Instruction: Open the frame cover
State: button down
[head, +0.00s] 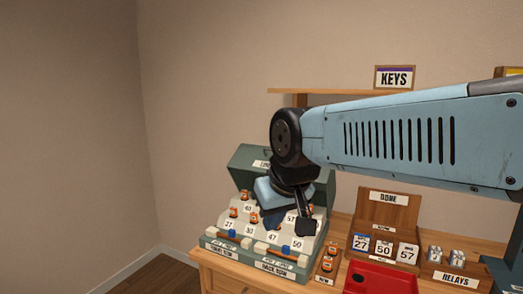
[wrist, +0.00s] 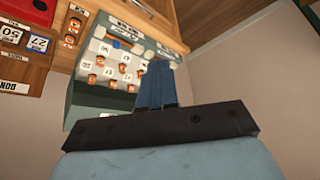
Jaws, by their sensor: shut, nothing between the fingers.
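The green frame (head: 258,268) stands on the wooden desk, with cream stepped rows of number tags and small orange-and-black parts exposed. Its green cover (head: 246,160) stands raised at the back, leaning backward, with a label partly hidden by my arm. The frame (wrist: 80,92) also shows upside down in the wrist view. My gripper (head: 306,227) is over the right side of the frame, in front of the cover, and hides part of both. In the wrist view its blue fingers (wrist: 157,85) are together with nothing between them. I cannot tell whether they touch the frame.
Right of the frame are a narrow wooden NEW rack (head: 327,264), a red tray (head: 380,280), a DONE rack (head: 388,208) with tags 27, 50 and 57, and a RELAYS box (head: 456,276). A shelf with a KEYS sign (head: 394,78) is above. The left is clear.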

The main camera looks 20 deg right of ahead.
jog(key=w+d+r+n+h, duration=0.2)
jog(key=w+d+r+n, duration=0.15)
jog(key=w+n, duration=0.4)
jog(key=w+d+r+n+h, duration=0.1)
jog(key=w+d+r+n, duration=0.3)
jog(key=w, duration=0.7)
jog(key=w+d+r+n+h, duration=0.2)
jog(key=w+d+n, duration=0.1)
jog(key=w+n, duration=0.5)
jog(key=w+d+f+n+h, duration=0.1)
jog(key=w+d+n, duration=0.2)
jog(key=w, duration=0.3)
jog(key=w+d+n+h, duration=0.1)
jog(key=w+d+n, duration=0.2)
jog(key=w, duration=0.3)
jog(key=x, duration=1.1)
jog(key=shift+w+d, duration=0.3)
jog(key=shift+w, duration=0.2)
jog(key=shift+w+d, duration=0.6)
jog(key=shift+d, duration=0.05)
